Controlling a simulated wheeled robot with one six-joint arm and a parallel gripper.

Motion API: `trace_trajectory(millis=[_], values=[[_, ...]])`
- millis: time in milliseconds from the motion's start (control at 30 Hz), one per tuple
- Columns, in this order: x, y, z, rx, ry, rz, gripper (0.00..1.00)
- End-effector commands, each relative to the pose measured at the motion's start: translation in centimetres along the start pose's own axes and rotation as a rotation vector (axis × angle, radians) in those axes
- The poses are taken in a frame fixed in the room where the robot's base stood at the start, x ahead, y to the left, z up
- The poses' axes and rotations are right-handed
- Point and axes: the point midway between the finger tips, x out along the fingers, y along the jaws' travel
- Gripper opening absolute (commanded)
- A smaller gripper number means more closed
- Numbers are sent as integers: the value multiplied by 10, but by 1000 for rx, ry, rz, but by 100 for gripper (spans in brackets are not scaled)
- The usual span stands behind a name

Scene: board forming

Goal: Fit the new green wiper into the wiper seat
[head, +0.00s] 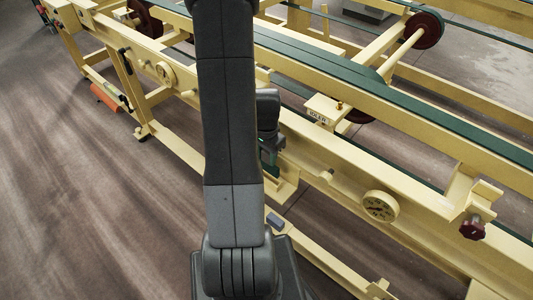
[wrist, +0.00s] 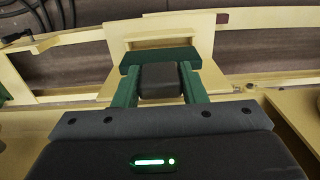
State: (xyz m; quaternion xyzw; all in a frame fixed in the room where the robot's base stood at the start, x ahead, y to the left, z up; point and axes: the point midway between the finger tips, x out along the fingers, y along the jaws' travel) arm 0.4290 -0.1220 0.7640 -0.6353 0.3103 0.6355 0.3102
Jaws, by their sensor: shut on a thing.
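My gripper (wrist: 158,86) reaches forward in the wrist view, with its two dark green fingers closed on a black block. A green bar, the green wiper (wrist: 158,56), lies crosswise at the far end of this block, just beyond the fingertips. In front of it is a cream bracket with a raised ledge (wrist: 166,38), which looks like the wiper seat. I cannot tell whether the wiper touches it. In the head view my gripper (head: 270,152) is partly hidden behind my arm, beside the cream frame; the wiper cannot be made out clearly there.
The long cream frame (head: 330,165) with green belts (head: 350,72) runs diagonally. A dial (head: 380,206), a dark red knob (head: 473,228) and a labelled plate (head: 318,112) are on it. A small grey block (head: 275,221) is low down. Open floor (head: 80,210) lies left.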

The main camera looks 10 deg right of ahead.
Motion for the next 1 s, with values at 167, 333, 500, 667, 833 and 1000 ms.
trace_trajectory(millis=[167,333,500,667,833,1000], values=[[17,0,0,0,0,0,12],[20,0,0,0,1,-1,12],[19,0,0,0,0,0,12],[19,0,0,0,0,0,12],[19,0,0,0,0,0,12],[19,0,0,0,0,0,12]])
